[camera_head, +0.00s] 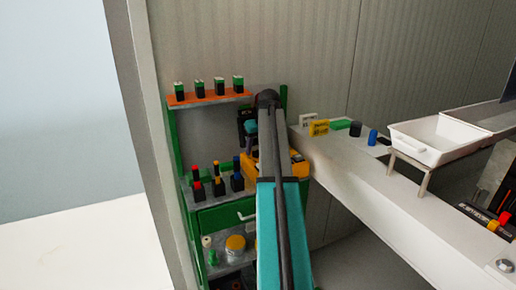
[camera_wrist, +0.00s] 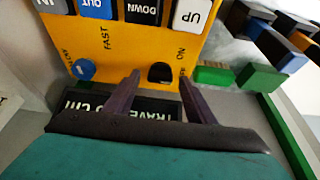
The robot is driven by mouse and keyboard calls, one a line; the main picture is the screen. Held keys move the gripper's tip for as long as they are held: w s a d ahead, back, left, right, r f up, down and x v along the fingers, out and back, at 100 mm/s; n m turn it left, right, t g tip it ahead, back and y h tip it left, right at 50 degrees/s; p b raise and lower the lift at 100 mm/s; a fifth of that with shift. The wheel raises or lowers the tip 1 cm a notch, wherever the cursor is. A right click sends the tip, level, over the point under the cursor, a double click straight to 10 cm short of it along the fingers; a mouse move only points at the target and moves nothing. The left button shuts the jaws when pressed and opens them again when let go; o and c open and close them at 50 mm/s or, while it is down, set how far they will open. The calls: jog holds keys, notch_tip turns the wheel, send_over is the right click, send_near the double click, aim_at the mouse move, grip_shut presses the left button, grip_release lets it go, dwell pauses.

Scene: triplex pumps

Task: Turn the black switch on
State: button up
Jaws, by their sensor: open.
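The black switch (camera_wrist: 161,73) is a small black knob on the front face of a yellow control box (camera_wrist: 120,48), beside the word ON. My gripper (camera_wrist: 159,76) is open, with one dark finger to the left of the switch and one to the right. The fingertips are close to the panel face; I cannot tell whether they touch it or the switch. In the head view my arm covers much of the yellow box (camera_head: 293,167), and the switch is hidden there.
A blue knob (camera_wrist: 84,70) is left of the fingers. Large buttons such as OUT (camera_wrist: 97,8) and UP (camera_wrist: 191,14) line the panel above. Green blocks (camera_wrist: 260,79) lie to the right. The head view shows a green shelf (camera_head: 177,150) and a white counter (camera_head: 380,205).

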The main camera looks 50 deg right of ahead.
jog(key=shift+c, duration=0.3)
jog(key=c, duration=1)
